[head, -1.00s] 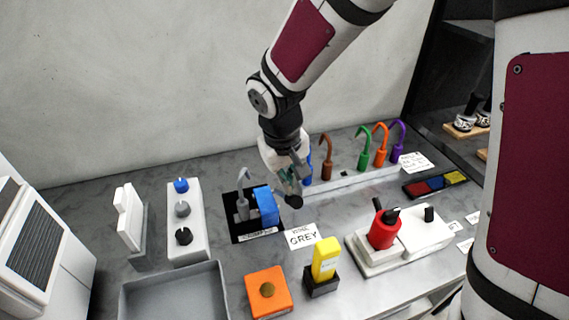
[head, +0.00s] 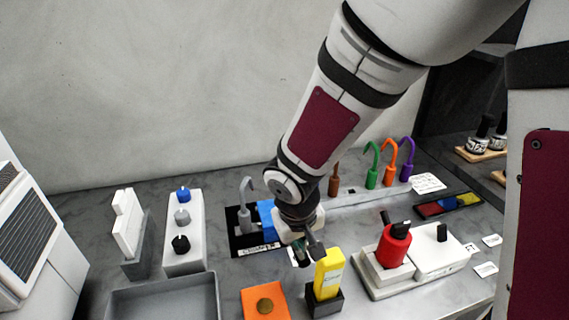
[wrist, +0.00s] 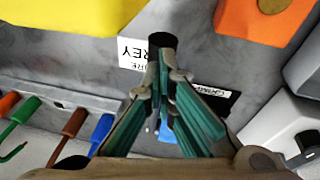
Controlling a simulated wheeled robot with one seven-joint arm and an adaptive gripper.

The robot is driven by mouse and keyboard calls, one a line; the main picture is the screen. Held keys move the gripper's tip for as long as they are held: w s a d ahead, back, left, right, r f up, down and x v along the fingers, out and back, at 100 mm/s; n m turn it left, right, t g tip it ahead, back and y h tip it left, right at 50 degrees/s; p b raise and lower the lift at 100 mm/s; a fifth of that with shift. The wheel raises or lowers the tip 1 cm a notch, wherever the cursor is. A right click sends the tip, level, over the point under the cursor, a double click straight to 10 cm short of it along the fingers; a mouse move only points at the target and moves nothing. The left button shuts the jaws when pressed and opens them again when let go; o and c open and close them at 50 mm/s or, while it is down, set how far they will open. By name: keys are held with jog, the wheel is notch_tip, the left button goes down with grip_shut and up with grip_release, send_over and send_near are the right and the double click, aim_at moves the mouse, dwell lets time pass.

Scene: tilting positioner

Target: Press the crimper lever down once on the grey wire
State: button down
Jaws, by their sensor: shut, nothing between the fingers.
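The crimper is a blue block (head: 266,213) on a black base (head: 238,245) with a "CRIMPER" label, left of centre in the head view. The grey wire (head: 245,218), with a hooked top, stands upright in it. My gripper (head: 304,256) is shut and empty, in front and to the right of the crimper, just behind the yellow block. My wrist hides most of the lever in the head view.
A yellow block (head: 329,267) in a black holder stands close to my gripper. An orange box (head: 265,304), grey tray (head: 160,302) and red-knobbed device (head: 395,246) sit around. Several coloured wires (head: 372,170) stand in a rack behind. A "WIRE GREY" card (wrist: 130,52) lies below.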

jog(key=shift+s+d+f, duration=0.1)
jog(key=shift+s+f, duration=0.1)
dwell(0.3)
jog(key=s+a+r+p, duration=0.1)
jog(key=s+r+p, duration=0.2)
jog(key=s+r, duration=0.3)
jog(key=w+v, duration=0.1)
jog(key=v, duration=0.4)
jog(key=shift+r, duration=0.4)
jog(key=shift+d, duration=0.15)
jog(key=s+d+r+m+t+y, duration=0.1)
jog(key=s+d+r+m+t, duration=0.1)
jog(key=s+d+r, duration=0.8)
jog(key=d+r+m, duration=0.1)
jog(key=d+r, duration=0.2)
jog(key=shift+d+r+m+t, duration=0.15)
jog(key=shift+r+m+t, duration=0.15)
jog(key=shift+m+t, duration=0.1)
